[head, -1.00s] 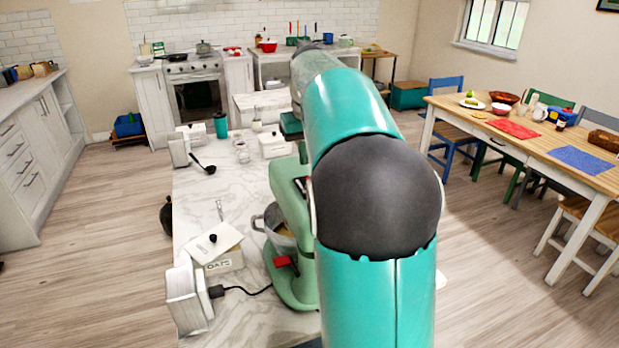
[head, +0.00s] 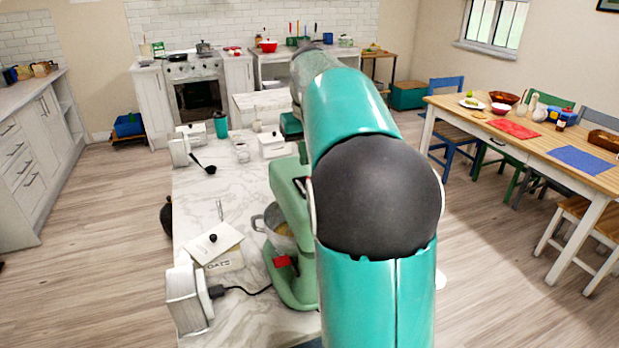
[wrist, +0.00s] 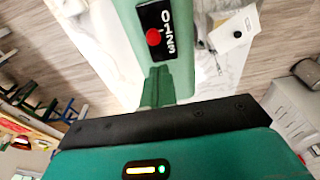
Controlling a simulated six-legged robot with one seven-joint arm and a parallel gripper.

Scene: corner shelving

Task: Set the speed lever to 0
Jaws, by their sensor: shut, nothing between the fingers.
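The mint-green stand mixer (head: 292,205) stands on the marble counter, partly behind my arm. In the wrist view its side (wrist: 128,25) carries a black speed panel (wrist: 152,20) with 0, 1, 2 and 3 in a column. The red speed lever knob (wrist: 153,37) sits left of the digits, around the 1 and 2; I cannot tell its exact setting. My gripper (wrist: 158,72) is shut and empty. Its fingertips appear just below the panel, a little below the knob; contact is unclear. My arm hides the gripper in the head view.
A metal bowl (head: 272,228) sits under the mixer head. A white box with lid (head: 213,243), a black plug and cord (head: 240,290) and a ladle (head: 203,165) lie left on the marble counter (head: 200,205). A dining table (head: 545,135) stands at right.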

